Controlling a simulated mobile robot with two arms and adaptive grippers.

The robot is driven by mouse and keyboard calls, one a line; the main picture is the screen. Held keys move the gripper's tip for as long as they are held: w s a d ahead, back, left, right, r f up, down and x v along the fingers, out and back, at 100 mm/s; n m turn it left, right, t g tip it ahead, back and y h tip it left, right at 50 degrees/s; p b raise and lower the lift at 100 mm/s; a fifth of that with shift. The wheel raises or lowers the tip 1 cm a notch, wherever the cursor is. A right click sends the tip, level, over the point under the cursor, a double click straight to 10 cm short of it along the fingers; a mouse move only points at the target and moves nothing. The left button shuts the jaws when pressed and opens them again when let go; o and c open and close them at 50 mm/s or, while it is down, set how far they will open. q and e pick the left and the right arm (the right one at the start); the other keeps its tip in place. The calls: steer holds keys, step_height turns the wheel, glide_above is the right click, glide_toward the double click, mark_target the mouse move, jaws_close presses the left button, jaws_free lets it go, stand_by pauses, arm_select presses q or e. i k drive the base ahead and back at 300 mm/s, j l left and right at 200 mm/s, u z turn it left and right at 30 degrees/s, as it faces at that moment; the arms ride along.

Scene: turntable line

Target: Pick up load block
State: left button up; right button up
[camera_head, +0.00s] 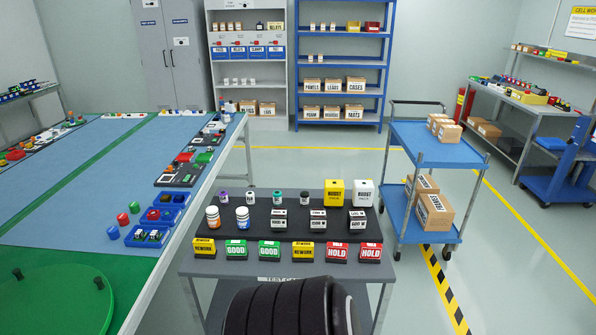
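Three small grey-and-white blocks with dark labels stand in a row on the black mat of the small grey table: a left one (279,219), a middle one (317,220) and a right one (357,219). Their lettering is too small to read, so I cannot tell which is the load block. A yellow box (334,193) and a white box (363,193), both with large print, stand behind them at the back right of the mat. Neither of my grippers is in view. A dark ribbed part, apparently of my own arm, covers the table's front edge.
Small vials (277,198) and two bottles (242,217) stand on the mat (262,233). Several yellow, green and red signs (236,249) line its front. A blue-topped bench (100,165) with a green turntable (55,300) is at left, a blue cart (420,147) at right.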

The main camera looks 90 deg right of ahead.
mark_target(356, 219)
steer(key=z, duration=2.9)
